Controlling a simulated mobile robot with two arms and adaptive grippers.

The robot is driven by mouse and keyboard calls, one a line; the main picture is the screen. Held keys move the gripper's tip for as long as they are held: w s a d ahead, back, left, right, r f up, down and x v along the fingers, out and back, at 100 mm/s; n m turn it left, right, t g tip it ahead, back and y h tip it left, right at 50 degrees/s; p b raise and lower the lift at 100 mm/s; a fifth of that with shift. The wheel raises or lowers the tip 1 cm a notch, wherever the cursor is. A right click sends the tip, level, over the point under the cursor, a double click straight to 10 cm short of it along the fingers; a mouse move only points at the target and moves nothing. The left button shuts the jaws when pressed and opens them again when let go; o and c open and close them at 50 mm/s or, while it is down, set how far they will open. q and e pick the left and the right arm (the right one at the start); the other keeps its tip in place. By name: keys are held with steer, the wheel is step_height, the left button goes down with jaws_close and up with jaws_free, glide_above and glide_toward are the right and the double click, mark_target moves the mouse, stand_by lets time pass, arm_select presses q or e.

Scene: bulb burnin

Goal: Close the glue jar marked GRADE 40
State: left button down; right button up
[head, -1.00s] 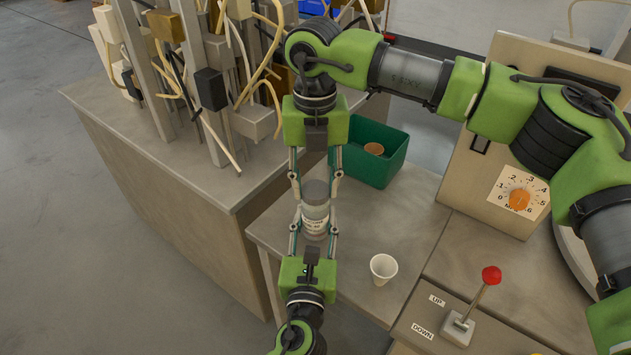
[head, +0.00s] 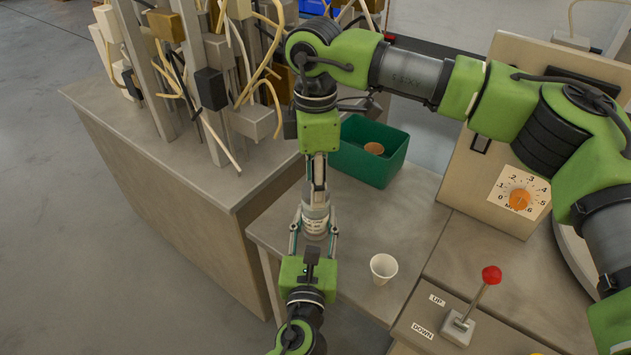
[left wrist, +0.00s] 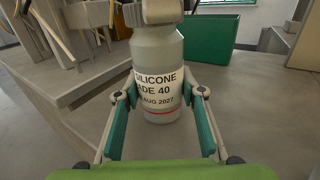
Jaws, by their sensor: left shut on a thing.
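The glue jar (head: 315,222) is a pale grey bottle standing upright on the grey bench. In the left wrist view its label (left wrist: 157,87) reads "SILICONE", "ADE 40" and "AUG 2027", with the left edge cut off. My left gripper (head: 315,233) is shut on the jar's lower body from the near side; its fingers flank the jar in the left wrist view (left wrist: 160,97). My right gripper (head: 317,197) points down over the jar's top, seen edge-on. Its near finger hides the lid area, so I cannot tell whether it grips there.
A green bin (head: 392,165) with a round brown thing (head: 374,149) inside stands behind the jar. A white cup (head: 383,268) stands right of it. A red-knobbed lever (head: 491,275) and a dial (head: 520,198) are further right. Cables and posts crowd the left bench.

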steer(key=o, duration=0.5)
step_height(320, 180, up, 12)
stand_by(0.4)
arm_select(q)
steer(key=c, duration=1.3)
jaws_free()
steer(key=shift+o, duration=0.2)
